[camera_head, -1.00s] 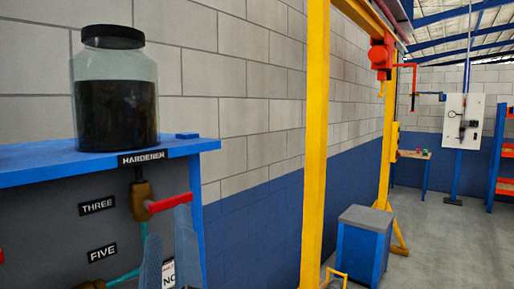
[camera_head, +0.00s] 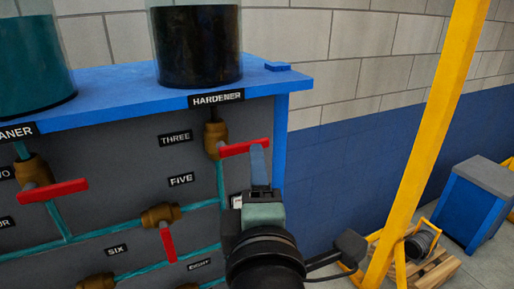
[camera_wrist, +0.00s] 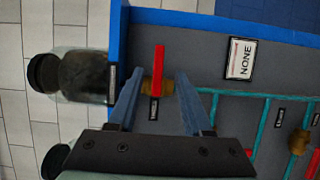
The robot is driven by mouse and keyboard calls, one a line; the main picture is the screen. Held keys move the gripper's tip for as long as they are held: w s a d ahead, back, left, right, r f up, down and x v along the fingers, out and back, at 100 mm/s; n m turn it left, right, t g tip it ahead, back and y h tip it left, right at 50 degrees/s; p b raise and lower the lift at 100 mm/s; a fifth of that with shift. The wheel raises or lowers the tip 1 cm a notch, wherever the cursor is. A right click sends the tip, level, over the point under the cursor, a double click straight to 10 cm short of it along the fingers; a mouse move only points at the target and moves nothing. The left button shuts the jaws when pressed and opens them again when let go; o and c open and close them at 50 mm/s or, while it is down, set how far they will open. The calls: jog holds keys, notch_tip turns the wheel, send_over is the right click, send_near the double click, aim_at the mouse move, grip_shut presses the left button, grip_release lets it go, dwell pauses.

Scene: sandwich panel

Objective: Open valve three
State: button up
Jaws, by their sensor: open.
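Valve three has a brass body (camera_head: 214,138) on a vertical teal pipe under the HARDENER jar, beside the THREE label (camera_head: 175,138). Its red handle (camera_head: 243,147) points right, across the pipe. My gripper (camera_head: 258,160) is in front of the handle's right part and hides some of the panel below. In the wrist view, the red handle (camera_wrist: 158,62) and brass body (camera_wrist: 166,87) appear between the two blue fingers of my open gripper (camera_wrist: 157,80). I see gaps on both sides of the handle. I cannot tell how far the fingertips are from it in depth.
Other red-handled valves sit close by: the valve near FIVE (camera_head: 160,214) and one at the left (camera_head: 34,172). A dark jar (camera_head: 197,45) stands on the blue shelf (camera_head: 120,112) above. A yellow post (camera_head: 430,140) and blue box (camera_head: 472,203) stand right.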

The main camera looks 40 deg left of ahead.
jog(key=shift+p+x, duration=1.9)
jog(key=shift+x, duration=3.55)
grip_shut()
